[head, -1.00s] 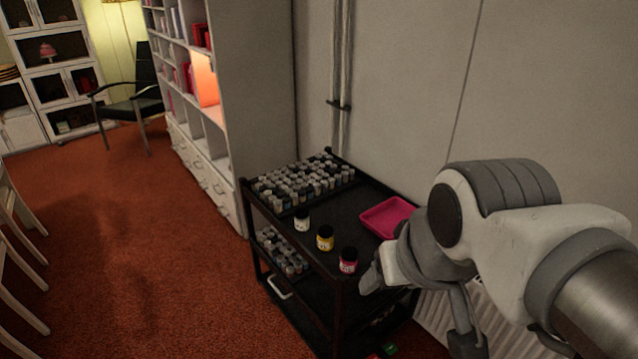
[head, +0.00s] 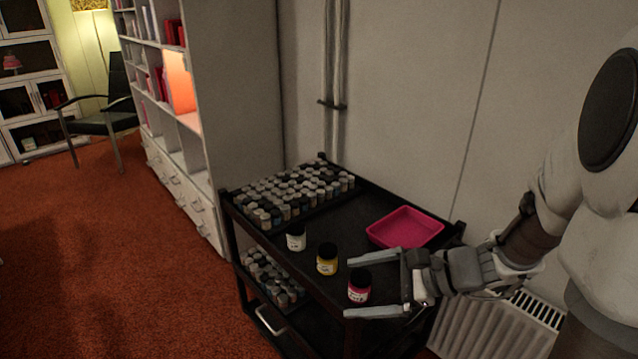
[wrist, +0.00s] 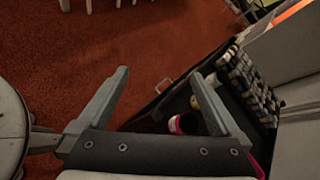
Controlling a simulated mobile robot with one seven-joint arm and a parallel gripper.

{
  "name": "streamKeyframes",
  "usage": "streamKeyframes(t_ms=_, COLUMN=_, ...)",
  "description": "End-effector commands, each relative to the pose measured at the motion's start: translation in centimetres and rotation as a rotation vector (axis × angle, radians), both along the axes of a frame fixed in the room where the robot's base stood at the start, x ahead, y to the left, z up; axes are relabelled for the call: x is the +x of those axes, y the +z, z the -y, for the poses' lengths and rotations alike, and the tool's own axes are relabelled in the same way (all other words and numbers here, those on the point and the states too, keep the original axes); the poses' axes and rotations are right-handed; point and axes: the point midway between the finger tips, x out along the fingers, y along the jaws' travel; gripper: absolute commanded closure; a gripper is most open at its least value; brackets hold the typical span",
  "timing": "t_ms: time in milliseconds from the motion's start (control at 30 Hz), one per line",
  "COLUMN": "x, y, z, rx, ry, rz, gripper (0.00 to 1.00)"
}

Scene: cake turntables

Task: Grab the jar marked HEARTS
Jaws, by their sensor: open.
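The yellow jar (wrist: 195,102) is just beyond.
The black cart (head: 349,216) also carries a pink tray (head: 405,229) and a block of many small grey-topped bottles (head: 295,190) at the back left. More bottles sit on its lower shelf. A wall and radiator (head: 480,325) are close behind. Red carpet lies open at left.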

Motion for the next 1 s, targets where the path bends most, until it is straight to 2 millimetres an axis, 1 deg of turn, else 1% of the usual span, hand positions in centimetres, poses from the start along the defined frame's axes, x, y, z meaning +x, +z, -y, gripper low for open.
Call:
streamKeyframes(t_ms=33, x=1.0, y=-1.3, z=1.7, rx=0.061, ry=-0.098, rz=-0.048, gripper=0.0)
streamKeyframes(t_ms=100, x=2.3, y=-2.7, z=3.7, rx=0.136, ry=-0.222, rz=-0.095, gripper=0.0)
streamKeyframes(t_ms=200, x=3.6, y=-4.6, z=6.5, rx=0.226, ry=-0.377, rz=-0.15, gripper=0.0)
streamKeyframes(t_ms=300, x=4.3, y=-6.2, z=8.8, rx=0.293, ry=-0.497, rz=-0.189, gripper=0.0)
streamKeyframes(t_ms=433, x=4.7, y=-7.5, z=10.6, rx=0.343, ry=-0.587, rz=-0.217, gripper=0.0)
streamKeyframes(t_ms=500, x=5.0, y=-8.0, z=10.8, rx=0.354, ry=-0.607, rz=-0.225, gripper=0.0)
streamKeyframes(t_ms=567, x=5.4, y=-8.4, z=10.6, rx=0.359, ry=-0.614, rz=-0.227, gripper=0.0)
streamKeyframes(t_ms=667, x=6.6, y=-9.2, z=9.5, rx=0.36, ry=-0.612, rz=-0.227, gripper=0.0)
streamKeyframes(t_ms=1000, x=11.7, y=-12.0, z=5.2, rx=0.358, ry=-0.611, rz=-0.226, gripper=0.0)
